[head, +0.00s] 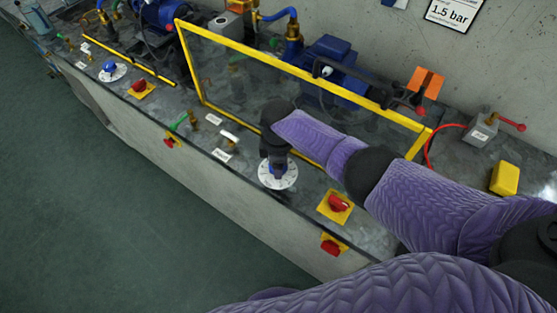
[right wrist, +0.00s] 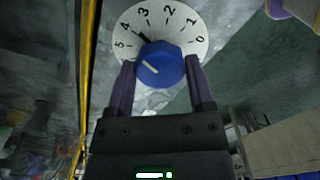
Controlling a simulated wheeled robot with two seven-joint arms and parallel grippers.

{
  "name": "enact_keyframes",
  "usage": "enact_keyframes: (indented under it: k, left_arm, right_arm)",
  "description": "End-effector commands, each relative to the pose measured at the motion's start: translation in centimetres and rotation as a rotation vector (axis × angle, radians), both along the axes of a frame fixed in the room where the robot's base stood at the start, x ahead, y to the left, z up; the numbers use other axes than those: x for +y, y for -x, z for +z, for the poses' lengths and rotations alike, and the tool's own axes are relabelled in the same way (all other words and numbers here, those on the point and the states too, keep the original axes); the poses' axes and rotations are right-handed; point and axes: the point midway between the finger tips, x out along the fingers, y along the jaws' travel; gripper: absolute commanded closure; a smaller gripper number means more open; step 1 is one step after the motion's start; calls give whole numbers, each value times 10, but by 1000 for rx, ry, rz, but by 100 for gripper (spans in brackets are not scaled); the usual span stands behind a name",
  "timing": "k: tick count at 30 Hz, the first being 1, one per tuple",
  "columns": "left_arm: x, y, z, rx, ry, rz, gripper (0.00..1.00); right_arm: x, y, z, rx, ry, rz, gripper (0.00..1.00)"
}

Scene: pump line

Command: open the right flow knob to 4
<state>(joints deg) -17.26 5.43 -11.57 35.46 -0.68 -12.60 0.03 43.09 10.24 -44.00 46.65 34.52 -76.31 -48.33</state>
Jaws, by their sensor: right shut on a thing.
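The right flow knob is a blue knob (right wrist: 160,65) on a round white dial (right wrist: 185,28) numbered 0 to 5. In the right wrist view a thick dark mark at the knob's edge points at the 4. A short pale line shows on the knob's face. My right gripper (right wrist: 161,82) is shut on the knob, one finger on each side. In the head view the white dial (head: 266,180) lies on the bench under my right gripper (head: 277,170), which partly hides the knob. My left gripper is not in view.
A yellow-framed clear guard (head: 265,62) stands behind the dial. Red knobs on yellow plates (head: 338,205) sit to its right and on the bench front (head: 331,246). Another blue knob (head: 110,66) on a dial is at far left. The floor in front is clear.

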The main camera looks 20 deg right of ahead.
Motion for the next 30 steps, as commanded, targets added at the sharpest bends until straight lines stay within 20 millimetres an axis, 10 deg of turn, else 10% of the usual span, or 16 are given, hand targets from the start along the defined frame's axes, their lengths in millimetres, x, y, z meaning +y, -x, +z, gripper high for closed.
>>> enact_keyframes:
  k: [11,12,16,23,30]
  left_arm:
    - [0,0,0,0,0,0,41]
    - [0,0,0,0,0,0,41]
    - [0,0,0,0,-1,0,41]
    - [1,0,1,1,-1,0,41]
    - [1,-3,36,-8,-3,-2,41]
  right_arm:
    - [1,-1,1,-2,-3,4,91]
    - [1,-1,1,-2,-3,4,28]
    - [1,-1,1,-2,-3,4,1]
    - [0,0,2,-2,-2,3,0]
    - [0,-1,58,-5,-2,5,0]
